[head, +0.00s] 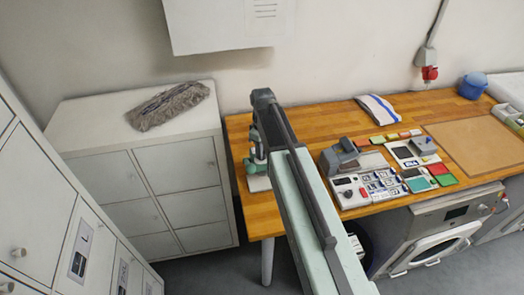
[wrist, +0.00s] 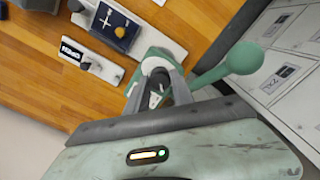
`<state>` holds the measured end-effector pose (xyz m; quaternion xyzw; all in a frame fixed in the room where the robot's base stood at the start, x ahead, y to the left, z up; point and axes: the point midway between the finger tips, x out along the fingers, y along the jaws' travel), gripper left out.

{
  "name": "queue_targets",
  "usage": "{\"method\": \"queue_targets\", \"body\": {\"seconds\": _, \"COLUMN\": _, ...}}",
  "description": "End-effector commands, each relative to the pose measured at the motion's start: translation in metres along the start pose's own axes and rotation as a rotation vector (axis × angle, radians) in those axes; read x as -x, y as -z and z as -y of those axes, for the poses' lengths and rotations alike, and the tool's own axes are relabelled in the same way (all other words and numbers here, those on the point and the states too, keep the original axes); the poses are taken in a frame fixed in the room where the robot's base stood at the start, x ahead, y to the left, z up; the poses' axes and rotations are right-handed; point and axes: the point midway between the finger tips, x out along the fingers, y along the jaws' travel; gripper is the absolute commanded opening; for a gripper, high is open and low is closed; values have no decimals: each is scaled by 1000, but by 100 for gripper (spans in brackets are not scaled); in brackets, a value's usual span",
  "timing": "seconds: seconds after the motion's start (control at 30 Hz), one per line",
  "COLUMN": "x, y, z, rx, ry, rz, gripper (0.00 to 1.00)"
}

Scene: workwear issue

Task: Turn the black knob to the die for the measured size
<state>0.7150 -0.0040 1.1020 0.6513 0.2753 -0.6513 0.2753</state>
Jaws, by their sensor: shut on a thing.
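A green press (head: 259,150) stands at the left end of the wooden workbench. In the wrist view its green body (wrist: 150,56) with a pale round part lies just beyond my fingers, and its lever with a green ball end (wrist: 242,58) reaches to the right. My gripper (wrist: 160,88) is at the press, its grey fingers shut on the black knob, which is largely hidden between them. Small pale and dark marks show between the fingers, too small to read. I cannot tell which die the knob points to. In the head view my arm covers part of the press.
The workbench (head: 240,205) carries a white tray with a dark blue pad (wrist: 115,28), small label cards and coloured pieces to the right of my arm. A white cabinet (head: 140,190) with grey cloth (head: 168,105) stands left. A blue pot (head: 472,85) is far right.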

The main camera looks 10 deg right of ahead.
Motion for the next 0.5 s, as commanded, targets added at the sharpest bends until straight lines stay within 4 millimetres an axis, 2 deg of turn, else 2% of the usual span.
{"method": "queue_targets", "body": {"seconds": 0.27, "x": 0, "y": 0, "z": 0, "rx": 1, "ry": 0, "rz": -1, "gripper": 0}}
{"method": "queue_targets", "body": {"seconds": 0.3, "x": 0, "y": 0, "z": 0, "rx": 1, "ry": 0, "rz": -1, "gripper": 40}}
{"method": "queue_targets", "body": {"seconds": 0.33, "x": 0, "y": 0, "z": 0, "rx": 0, "ry": 0, "rz": -1, "gripper": 48}}
{"method": "queue_targets", "body": {"seconds": 0.37, "x": 0, "y": 0, "z": 0, "rx": 0, "ry": 0, "rz": -1, "gripper": 50}}
{"method": "queue_targets", "body": {"seconds": 0.5, "x": 0, "y": 0, "z": 0, "rx": 0, "ry": 0, "rz": 0, "gripper": 50}}
